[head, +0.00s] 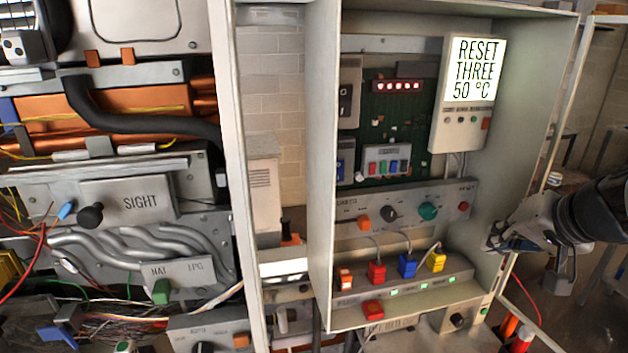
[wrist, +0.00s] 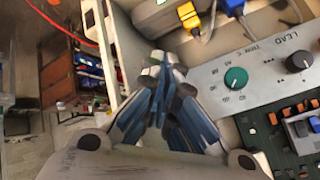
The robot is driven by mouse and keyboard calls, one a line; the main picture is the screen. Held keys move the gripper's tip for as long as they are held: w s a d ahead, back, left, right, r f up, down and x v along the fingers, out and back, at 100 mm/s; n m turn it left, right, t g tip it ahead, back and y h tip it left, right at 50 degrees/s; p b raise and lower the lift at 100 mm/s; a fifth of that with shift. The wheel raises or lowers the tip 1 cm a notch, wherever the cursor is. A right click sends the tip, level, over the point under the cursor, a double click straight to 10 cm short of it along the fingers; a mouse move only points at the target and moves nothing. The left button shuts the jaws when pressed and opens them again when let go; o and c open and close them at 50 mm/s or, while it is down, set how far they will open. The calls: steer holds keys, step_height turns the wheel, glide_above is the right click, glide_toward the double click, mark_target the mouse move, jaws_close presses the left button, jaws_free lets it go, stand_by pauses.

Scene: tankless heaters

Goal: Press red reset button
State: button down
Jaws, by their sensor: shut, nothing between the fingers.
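A small round red button (head: 463,208) sits at the right end of the grey control panel (head: 450,190), right of a green knob (head: 428,211). My gripper (head: 492,244) is shut and empty at the cabinet's right side, to the right of and a little below that button in the head view. In the wrist view the shut blue-grey fingers (wrist: 162,65) are beside the panel's end, near the green knob (wrist: 236,78). I cannot make out the red button there; the fingers may hide it. A lit screen (head: 474,70) reads "RESET THREE 50 °C".
Below the panel are red (head: 376,272), blue (head: 407,265) and yellow (head: 436,260) plugs with cables, and a red block (head: 373,310). The cabinet's right wall (head: 535,120) stands close to my gripper. A heater marked "SIGHT" (head: 140,202) stands at the left.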

mark_target(464, 207)
steer(key=shift+w+a+p, duration=0.2)
steer(key=shift+w+p, duration=0.2)
steer(key=shift+w, duration=1.05)
steer(key=shift+w+a+p, duration=0.2)
steer(key=shift+w+p, duration=0.15)
steer(key=shift+w, duration=1.1)
steer(key=shift+w, duration=0.15)
steer(key=shift+w, duration=0.3)
steer(key=shift+w+a, duration=0.15)
steer(key=shift+w, duration=0.2)
steer(key=shift+s+b, duration=0.5)
steer(key=shift+s, duration=0.3)
steer(key=shift+d, duration=0.2)
